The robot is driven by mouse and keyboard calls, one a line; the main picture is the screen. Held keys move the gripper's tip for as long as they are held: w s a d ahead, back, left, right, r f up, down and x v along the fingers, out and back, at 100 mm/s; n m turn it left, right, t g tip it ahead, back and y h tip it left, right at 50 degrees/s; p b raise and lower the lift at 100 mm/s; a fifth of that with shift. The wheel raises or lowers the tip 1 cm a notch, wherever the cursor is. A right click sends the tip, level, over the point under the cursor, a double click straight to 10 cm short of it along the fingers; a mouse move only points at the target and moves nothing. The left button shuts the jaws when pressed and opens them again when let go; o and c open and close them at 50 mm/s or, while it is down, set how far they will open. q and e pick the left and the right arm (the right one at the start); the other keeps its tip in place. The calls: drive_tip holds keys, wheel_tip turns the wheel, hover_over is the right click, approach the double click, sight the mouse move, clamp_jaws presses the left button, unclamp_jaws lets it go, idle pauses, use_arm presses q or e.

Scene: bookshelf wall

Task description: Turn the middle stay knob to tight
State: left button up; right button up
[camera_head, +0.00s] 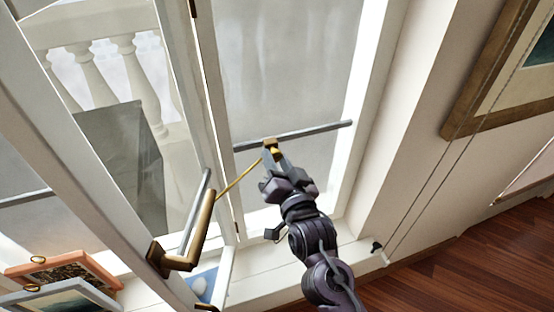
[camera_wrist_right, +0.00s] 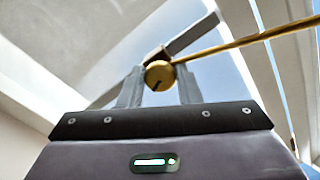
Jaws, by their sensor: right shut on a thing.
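A brass stay knob (camera_head: 270,144) sits at a grey bar across the right-hand window. It also shows in the right wrist view (camera_wrist_right: 159,74) as a round brass face with a dark mark, between my two grey fingers. My right gripper (camera_head: 272,155) reaches up from below and is shut on this knob; its fingers also show in the wrist view (camera_wrist_right: 159,88). A thin brass stay rod (camera_head: 240,178) runs from the knob down to the left in the head view. I cannot tell the knob's tightness from the mark. My left gripper is out of view.
A brass window handle (camera_head: 203,230) stands on the open sash at left. The grey bar (camera_head: 320,129) crosses the window. Picture frames (camera_head: 65,270) stand at the lower left. A blind cord (camera_head: 440,165) and a framed picture (camera_head: 500,70) hang at right.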

drive_tip(key=m, duration=0.4)
drive_tip(key=shift+m, duration=0.3)
idle(0.3)
drive_tip(key=o, duration=1)
drive_tip(key=shift+c, duration=0.2)
drive_tip(key=b+v, duration=0.2)
drive_tip(key=v, duration=0.6)
